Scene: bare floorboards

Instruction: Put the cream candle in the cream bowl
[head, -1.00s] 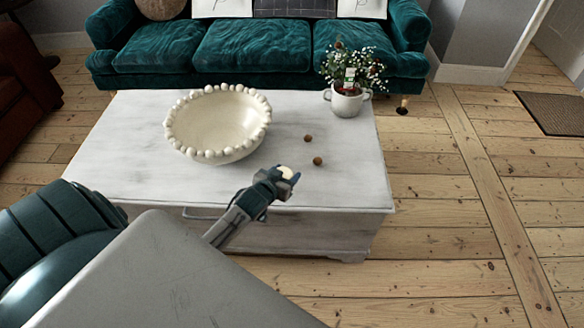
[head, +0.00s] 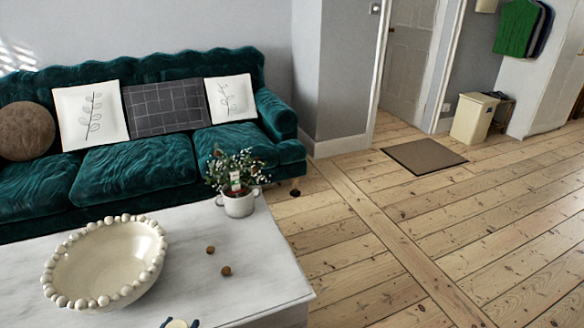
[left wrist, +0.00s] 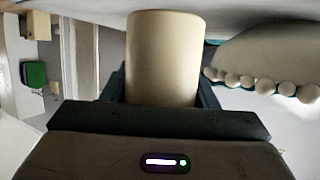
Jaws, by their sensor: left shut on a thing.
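The cream candle (left wrist: 165,60) is a plain pale cylinder in the left wrist view, between the fingers of my left gripper (left wrist: 161,88), which is shut on it. In the head view only the tip of my left gripper (head: 180,323) shows at the bottom edge, with a pale bit of the candle. The cream bowl (head: 105,262) has a beaded rim and stands on the white table, left of and beyond the gripper. Its beaded rim also shows at the right in the left wrist view (left wrist: 267,84). The candle is outside the bowl. My right gripper is not in view.
The whitewashed table (head: 190,225) also bears two small brown balls (head: 211,250) and a flowering plant in a white pot (head: 239,204). A green velvet sofa (head: 140,170) stands behind it. Bare floorboards (head: 400,230) are free at the right, with a doormat (head: 424,156).

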